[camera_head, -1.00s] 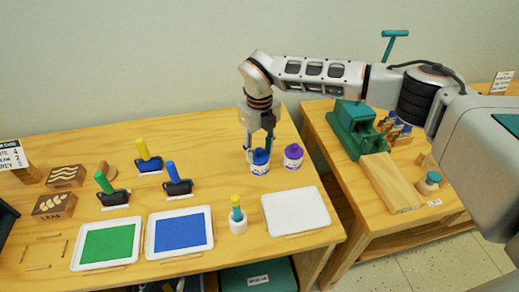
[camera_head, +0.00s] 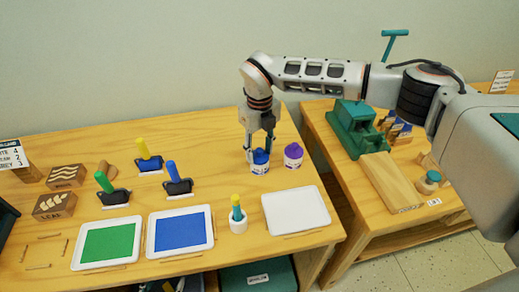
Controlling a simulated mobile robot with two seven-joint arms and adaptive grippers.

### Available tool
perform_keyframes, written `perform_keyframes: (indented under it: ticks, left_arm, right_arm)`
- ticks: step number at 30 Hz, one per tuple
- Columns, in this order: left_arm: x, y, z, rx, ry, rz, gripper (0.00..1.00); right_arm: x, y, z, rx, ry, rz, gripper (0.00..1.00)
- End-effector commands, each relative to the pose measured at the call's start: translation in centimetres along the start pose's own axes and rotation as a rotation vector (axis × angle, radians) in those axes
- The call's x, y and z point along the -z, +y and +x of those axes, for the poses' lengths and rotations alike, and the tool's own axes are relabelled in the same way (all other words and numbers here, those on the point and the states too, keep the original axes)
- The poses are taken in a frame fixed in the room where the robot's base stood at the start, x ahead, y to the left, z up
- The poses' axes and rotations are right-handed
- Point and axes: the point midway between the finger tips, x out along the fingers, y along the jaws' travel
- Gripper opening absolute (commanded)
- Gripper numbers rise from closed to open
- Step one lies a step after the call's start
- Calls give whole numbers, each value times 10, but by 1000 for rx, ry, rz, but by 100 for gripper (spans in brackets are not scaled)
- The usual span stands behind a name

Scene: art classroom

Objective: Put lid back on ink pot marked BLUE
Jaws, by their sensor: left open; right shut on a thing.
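The ink pot (camera_head: 259,168) with the blue label stands upright near the back right of the left table. Its blue lid (camera_head: 260,156) is at the pot's mouth, directly above the body. My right gripper (camera_head: 261,146) points down over the pot with its fingers shut on the blue lid. The fingers partly hide the lid's top, and I cannot tell whether the lid sits fully down. A similar pot with a purple lid (camera_head: 293,155) stands just to the right. My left gripper is not in view.
Ink trays with green (camera_head: 109,243) and blue (camera_head: 180,231) pads and several rollers are to the left. A second table (camera_head: 385,185) holds a green press.

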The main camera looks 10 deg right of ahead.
Motion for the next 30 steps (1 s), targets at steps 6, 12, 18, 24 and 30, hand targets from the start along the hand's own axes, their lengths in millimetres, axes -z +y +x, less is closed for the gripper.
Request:
perform_keyframes:
  ticks: [6,12,18,24,30]
  left_arm:
    - [1,0,-1,0,0,0,50]
    - [1,0,-1,0,1,0,50]
    - [2,0,-1,0,1,0,50]
    - [2,0,-1,0,2,0,50]
    - [3,0,-1,0,3,0,50]
  right_arm:
    - [0,0,0,-1,0,0,29]
    - [0,0,0,0,0,0,29]
    - [0,0,0,0,0,0,58]
    - [0,0,0,0,0,0,61]
    - [0,0,0,0,0,0,75]
